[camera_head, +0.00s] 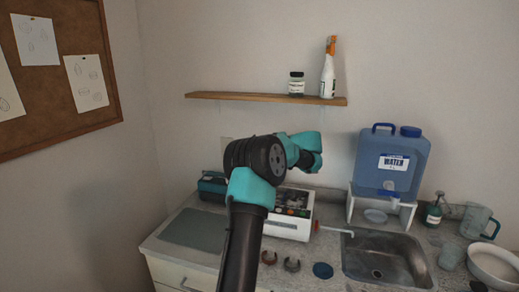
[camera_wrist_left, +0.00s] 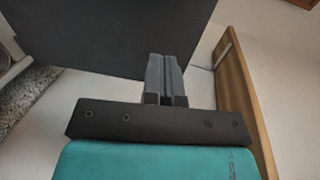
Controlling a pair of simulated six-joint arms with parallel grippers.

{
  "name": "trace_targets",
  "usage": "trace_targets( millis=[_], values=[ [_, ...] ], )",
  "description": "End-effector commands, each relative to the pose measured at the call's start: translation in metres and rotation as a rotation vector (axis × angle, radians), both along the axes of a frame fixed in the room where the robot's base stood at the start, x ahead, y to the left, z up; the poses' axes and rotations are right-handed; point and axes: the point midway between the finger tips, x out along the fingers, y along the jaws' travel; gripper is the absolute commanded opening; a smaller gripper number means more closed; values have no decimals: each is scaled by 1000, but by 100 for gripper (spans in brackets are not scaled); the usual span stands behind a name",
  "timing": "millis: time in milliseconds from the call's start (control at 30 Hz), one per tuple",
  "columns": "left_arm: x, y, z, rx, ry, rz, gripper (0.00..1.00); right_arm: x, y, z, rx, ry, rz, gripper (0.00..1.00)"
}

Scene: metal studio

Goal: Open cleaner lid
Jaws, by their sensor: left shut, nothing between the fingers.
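The cleaner (camera_head: 298,228), a white box with a dark control panel, stands on the counter, partly hidden behind my left arm. Its lid cannot be made out in the head view. In the left wrist view, a large flat dark panel (camera_wrist_left: 110,30) fills the upper part; it may be the lid, but I cannot tell. My left gripper (camera_wrist_left: 164,58) is shut and empty, its fingertips overlapping the panel's lower edge in the picture. Whether they touch it is unclear. In the head view the fingers are hidden behind the arm. My right gripper is not in view.
A wooden shelf (camera_head: 240,96) with a jar (camera_head: 296,84) and a bottle (camera_head: 327,75) is on the wall above. A blue water container (camera_head: 375,155) on a stand and a sink (camera_head: 390,260) are to the right. A grey mat (camera_head: 190,230) lies left.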

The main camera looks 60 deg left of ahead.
Motion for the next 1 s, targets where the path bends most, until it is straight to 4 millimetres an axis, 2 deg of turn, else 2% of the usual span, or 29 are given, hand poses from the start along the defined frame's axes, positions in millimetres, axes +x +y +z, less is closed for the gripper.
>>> trace_targets(
  millis=[200, 400, 1000],
  values=[
    [21, -25, 4, 0, 0, 6, 0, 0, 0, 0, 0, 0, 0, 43],
    [33, -40, 8, 0, -1, 16, 0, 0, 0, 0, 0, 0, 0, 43],
    [36, -45, 9, -1, 0, 18, 0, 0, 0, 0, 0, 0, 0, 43]
  ],
)
